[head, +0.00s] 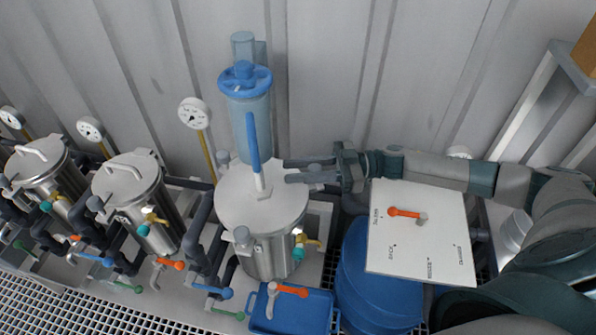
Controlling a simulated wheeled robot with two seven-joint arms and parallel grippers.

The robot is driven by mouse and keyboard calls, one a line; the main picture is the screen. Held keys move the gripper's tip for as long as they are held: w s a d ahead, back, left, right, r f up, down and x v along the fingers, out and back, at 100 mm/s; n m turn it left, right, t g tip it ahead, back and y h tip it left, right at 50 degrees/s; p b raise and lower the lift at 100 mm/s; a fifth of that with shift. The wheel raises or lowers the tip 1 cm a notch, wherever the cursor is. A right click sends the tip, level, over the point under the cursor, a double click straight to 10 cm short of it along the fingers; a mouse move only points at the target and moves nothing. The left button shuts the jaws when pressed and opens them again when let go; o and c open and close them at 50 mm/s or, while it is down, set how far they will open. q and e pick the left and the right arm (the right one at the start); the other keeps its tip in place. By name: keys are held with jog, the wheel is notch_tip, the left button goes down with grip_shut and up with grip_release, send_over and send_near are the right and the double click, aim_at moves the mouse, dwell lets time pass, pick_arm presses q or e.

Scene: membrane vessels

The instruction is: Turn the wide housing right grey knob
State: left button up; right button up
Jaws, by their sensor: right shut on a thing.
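The wide housing (262,208) is the large steel vessel in the middle, with a flat lid and a raised blue handle (253,143). My right gripper (296,171) reaches in from the right, level with the right edge of the lid. Its two dark fingers are shut on the right grey knob (315,168), which is mostly hidden between them. How far the knob is turned cannot be told. Another grey knob (242,236) is at the front left of the lid. My left gripper is not in view.
A white panel (418,245) with an orange lever stands below my right arm, over a blue barrel (372,285). A blue-capped clear cylinder (246,100) rises behind the lid. Smaller vessels (130,180), gauges and coloured valves fill the left.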

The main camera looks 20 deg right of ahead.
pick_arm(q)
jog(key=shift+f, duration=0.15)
pick_arm(e)
jog(key=shift+g, duration=0.3)
jog(key=o, duration=1.1)
jog(key=shift+c, duration=0.2)
jog(key=shift+s+d+f+b, duration=0.1)
jog(key=shift+s+d+b, duration=0.1)
jog(key=shift+d+b, duration=0.25)
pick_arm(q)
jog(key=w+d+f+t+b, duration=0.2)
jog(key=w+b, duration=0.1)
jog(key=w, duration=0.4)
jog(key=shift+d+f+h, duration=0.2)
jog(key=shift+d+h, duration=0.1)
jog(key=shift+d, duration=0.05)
pick_arm(e)
jog(key=v, duration=1.1)
